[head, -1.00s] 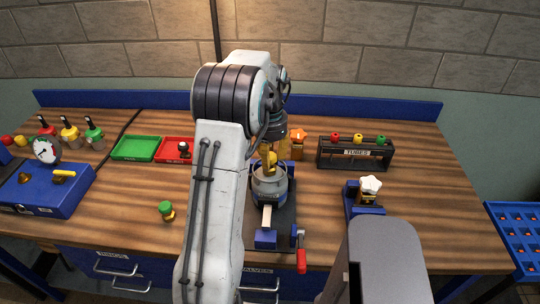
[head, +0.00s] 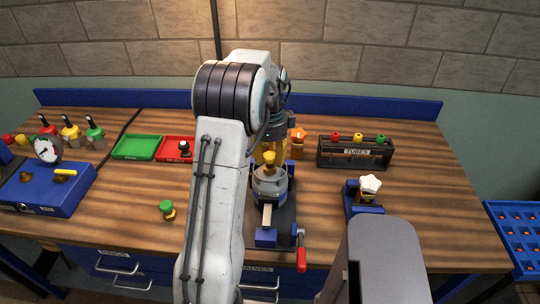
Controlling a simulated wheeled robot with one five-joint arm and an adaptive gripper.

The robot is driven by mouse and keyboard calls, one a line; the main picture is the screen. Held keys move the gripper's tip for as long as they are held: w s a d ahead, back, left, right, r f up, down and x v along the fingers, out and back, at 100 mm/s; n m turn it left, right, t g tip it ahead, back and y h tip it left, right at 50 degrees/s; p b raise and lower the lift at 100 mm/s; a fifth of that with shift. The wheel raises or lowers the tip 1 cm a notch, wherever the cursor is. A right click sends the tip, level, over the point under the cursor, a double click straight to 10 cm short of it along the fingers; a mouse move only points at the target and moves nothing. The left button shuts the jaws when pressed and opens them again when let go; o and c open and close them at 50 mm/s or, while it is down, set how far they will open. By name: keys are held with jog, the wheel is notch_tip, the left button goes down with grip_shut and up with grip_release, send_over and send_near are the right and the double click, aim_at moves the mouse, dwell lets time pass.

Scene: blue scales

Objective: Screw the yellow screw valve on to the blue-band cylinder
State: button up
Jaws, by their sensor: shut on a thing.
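The blue-band cylinder (head: 270,190) stands upright, grey, in a dark clamp fixture (head: 284,222) on the wooden bench. The yellow screw valve (head: 269,158) is upright at the top middle of the cylinder. I cannot tell how deep the valve sits in the cylinder.
A red-handled crank (head: 301,258) sticks out at the fixture's front right. A tube rack (head: 355,153) stands at the back right, a small blue stand (head: 362,205) before it. Green (head: 136,147) and red (head: 174,149) trays lie left. A green-topped valve (head: 167,210) stands front left.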

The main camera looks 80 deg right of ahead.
aim_at(270, 155)
jog(key=shift+f, duration=0.1)
jog(key=o, duration=1.2)
jog(key=shift+o, duration=0.2)
notch_tip(270, 155, up, 12)
